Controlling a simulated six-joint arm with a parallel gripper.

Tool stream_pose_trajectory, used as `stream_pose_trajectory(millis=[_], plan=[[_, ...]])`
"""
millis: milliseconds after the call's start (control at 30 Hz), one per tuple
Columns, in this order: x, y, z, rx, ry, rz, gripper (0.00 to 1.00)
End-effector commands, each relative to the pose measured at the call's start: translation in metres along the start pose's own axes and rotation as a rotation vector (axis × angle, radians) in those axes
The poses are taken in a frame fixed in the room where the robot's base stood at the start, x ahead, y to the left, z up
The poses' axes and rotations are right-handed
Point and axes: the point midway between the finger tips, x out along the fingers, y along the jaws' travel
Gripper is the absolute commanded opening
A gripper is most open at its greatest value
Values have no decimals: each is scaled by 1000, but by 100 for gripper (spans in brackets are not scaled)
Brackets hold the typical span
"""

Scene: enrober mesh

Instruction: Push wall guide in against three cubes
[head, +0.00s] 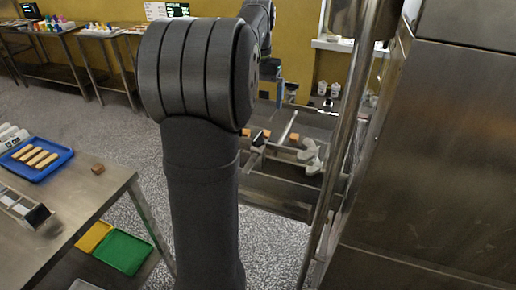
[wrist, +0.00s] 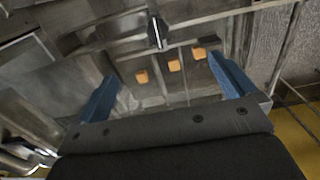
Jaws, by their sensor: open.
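A thin metal rail with a dark, pale-edged knob (wrist: 155,32) lies beyond the row. I cannot tell for sure which rail is the wall guide, or whether any cube touches it.
A tall steel cabinet (head: 450,150) and an upright metal post (head: 342,150) stand close on the right. Grey floor lies between.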

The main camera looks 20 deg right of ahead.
Motion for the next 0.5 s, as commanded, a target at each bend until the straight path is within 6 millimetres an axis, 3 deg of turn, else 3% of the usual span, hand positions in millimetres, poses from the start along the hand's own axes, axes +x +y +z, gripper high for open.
stream_pose_trajectory(millis=[133, 367, 400, 500], plan=[[-10, 0, 0, 0, 0, 0, 100], [-11, 0, 0, 0, -1, 0, 100], [-11, 0, 0, 0, -1, 0, 98], [-10, -5, 1, 0, 15, 4, 78]])
